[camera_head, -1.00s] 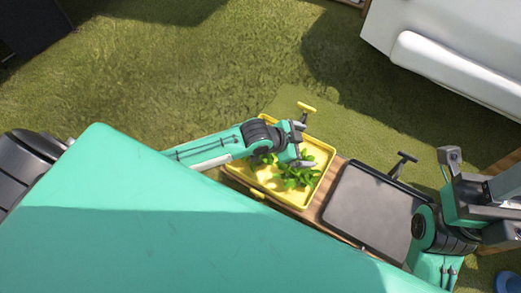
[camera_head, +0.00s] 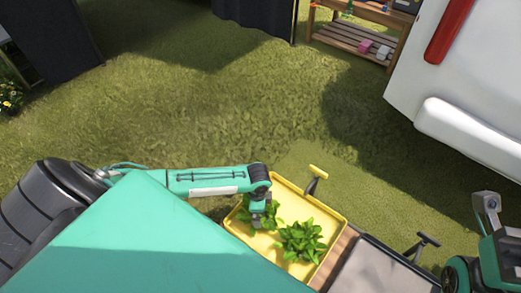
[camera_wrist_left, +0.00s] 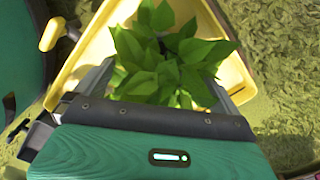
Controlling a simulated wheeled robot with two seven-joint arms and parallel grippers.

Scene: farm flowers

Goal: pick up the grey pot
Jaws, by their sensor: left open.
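No grey pot shows clearly in either view; any pot under the leaves is hidden. Two leafy green plants stand in a yellow tray (camera_head: 330,213). The left plant (camera_head: 243,215) is beside and partly behind my left gripper (camera_head: 264,216); the right plant (camera_head: 302,240) stands clear of it. In the left wrist view, my left gripper (camera_wrist_left: 160,88) is open, with one finger on each side of a leafy plant (camera_wrist_left: 150,60). I cannot tell whether the fingers touch it. My right gripper (camera_head: 487,205) is partly visible at the right edge, away from the tray.
A grey tray (camera_head: 375,272) is right of the yellow tray, cut off by the bottom edge. Grass (camera_head: 200,110) lies open beyond them. A white vehicle (camera_head: 470,75) stands at the upper right. A wooden shelf (camera_head: 350,38) with small items is at the top.

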